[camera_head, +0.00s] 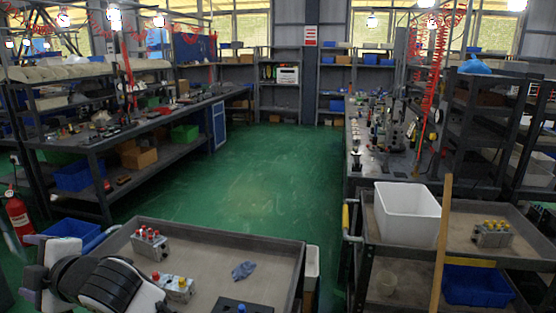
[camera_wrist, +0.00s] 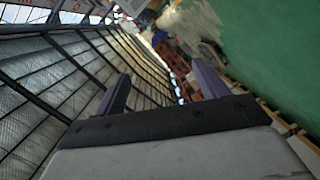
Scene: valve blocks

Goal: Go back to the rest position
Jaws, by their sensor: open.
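In the wrist view my gripper (camera_wrist: 160,78) is open, with its two fingers well apart and nothing between them. Behind it the wrist view shows a tilted room with large windows and a strip of green floor. In the head view a folded part of my arm is at the lower left, over the left edge of the near cart (camera_head: 275,243); the fingers cannot be made out there. On this cart stand a valve block with red caps (camera_head: 150,245) and a valve block with mixed caps (camera_head: 174,288). My arm is beside both, apart from them as far as I can tell.
The right cart holds a white bin (camera_head: 407,215) and a yellow-capped valve block (camera_head: 491,234). A fire extinguisher (camera_head: 18,215) stands at left. The green floor (camera_head: 250,180) between benches is clear.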

